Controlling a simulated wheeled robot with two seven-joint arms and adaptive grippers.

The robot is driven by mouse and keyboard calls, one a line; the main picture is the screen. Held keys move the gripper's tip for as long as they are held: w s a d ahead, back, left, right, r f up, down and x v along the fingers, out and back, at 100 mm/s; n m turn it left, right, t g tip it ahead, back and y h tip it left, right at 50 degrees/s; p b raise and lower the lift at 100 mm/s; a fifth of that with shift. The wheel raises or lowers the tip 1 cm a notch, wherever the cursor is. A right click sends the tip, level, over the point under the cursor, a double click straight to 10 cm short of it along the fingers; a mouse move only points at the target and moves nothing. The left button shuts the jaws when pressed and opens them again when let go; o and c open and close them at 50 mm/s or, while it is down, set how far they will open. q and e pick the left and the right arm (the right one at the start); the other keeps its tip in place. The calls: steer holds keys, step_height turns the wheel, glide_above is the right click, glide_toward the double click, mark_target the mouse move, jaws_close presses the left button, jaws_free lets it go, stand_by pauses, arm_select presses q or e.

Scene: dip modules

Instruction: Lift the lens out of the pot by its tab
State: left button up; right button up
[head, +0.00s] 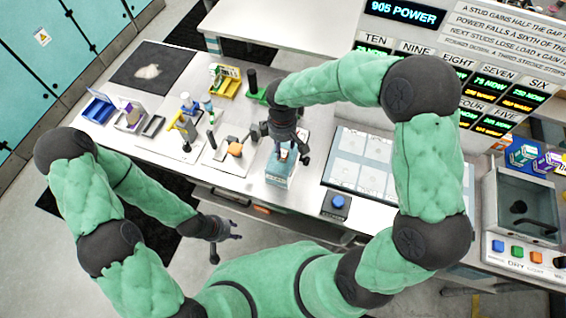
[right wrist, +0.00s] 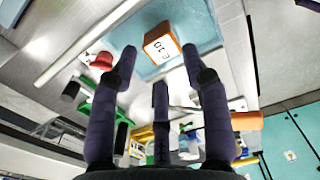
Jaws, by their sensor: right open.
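The pot (head: 276,180) is a light blue box near the front edge of the table, partly hidden by my right gripper (head: 285,148). In the right wrist view, a white-faced block with orange sides and dark characters (right wrist: 160,42) stands out from a light blue surface (right wrist: 190,22). It looks like the tab; I cannot make out the lens itself. My right gripper's spread dark fingers (right wrist: 160,60) are around the block, apart from it, with nothing between them. My left gripper (head: 226,244) hangs low in front of the table, fingers apart and empty.
A green holder (head: 255,92) is behind. Right are a dark pad with a blue button (head: 336,204) and a framed panel (head: 362,160). A basin unit (head: 527,205) stands far right.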

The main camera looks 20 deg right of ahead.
mark_target(283, 153)
steer(key=f, duration=0.5)
steer(key=shift+s, duration=0.25)
jaws_close()
